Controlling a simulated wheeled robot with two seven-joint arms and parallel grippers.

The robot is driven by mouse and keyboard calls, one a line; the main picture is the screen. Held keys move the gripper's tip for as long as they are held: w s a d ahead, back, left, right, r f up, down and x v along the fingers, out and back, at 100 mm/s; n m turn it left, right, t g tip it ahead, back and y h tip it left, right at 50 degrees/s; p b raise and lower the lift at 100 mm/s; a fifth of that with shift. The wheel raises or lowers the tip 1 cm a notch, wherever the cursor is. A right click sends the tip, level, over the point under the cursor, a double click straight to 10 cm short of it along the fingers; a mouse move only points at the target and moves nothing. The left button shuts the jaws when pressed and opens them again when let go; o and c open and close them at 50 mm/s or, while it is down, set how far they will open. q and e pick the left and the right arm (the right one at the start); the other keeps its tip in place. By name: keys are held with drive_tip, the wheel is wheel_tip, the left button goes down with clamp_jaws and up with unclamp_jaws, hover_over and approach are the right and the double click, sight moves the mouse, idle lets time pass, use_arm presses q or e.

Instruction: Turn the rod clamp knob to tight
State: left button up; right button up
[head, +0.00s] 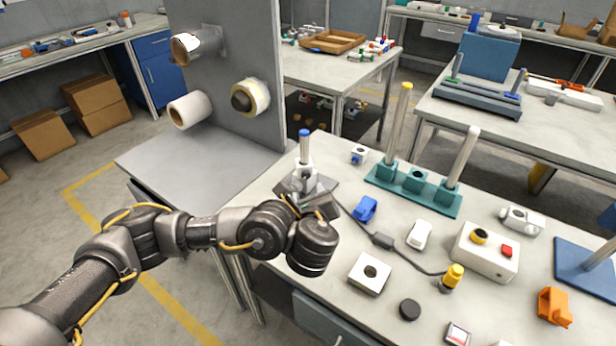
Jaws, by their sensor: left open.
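A short upright post with a blue top (304,140) and a pale clamp-like body (303,171) stands near the table's left edge. I cannot make out its knob or how it is set. My left gripper (312,196) is at the foot of this post, on its near side, and is open. Its fingers are small and partly hidden by my wrist, so I cannot tell whether they touch the post. Small white block with a blue part (358,154) lies just beyond. My right gripper is out of view.
A teal base (412,190) with two upright rods stands right of the post. A blue piece (365,208), a white block (369,274), a black cable box (383,241) and a button box (486,251) lie nearer. A grey upright panel (228,60) with rolls stands left.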

sight(306, 176)
use_arm(q)
drive_tip(key=x, duration=0.8)
drive_tip(key=shift+w+a+f, duration=0.1)
drive_tip(key=shift+w, duration=0.25)
drive_tip(key=shift+w+f, duration=0.2)
drive_tip(key=shift+w, duration=0.25)
clamp_jaws()
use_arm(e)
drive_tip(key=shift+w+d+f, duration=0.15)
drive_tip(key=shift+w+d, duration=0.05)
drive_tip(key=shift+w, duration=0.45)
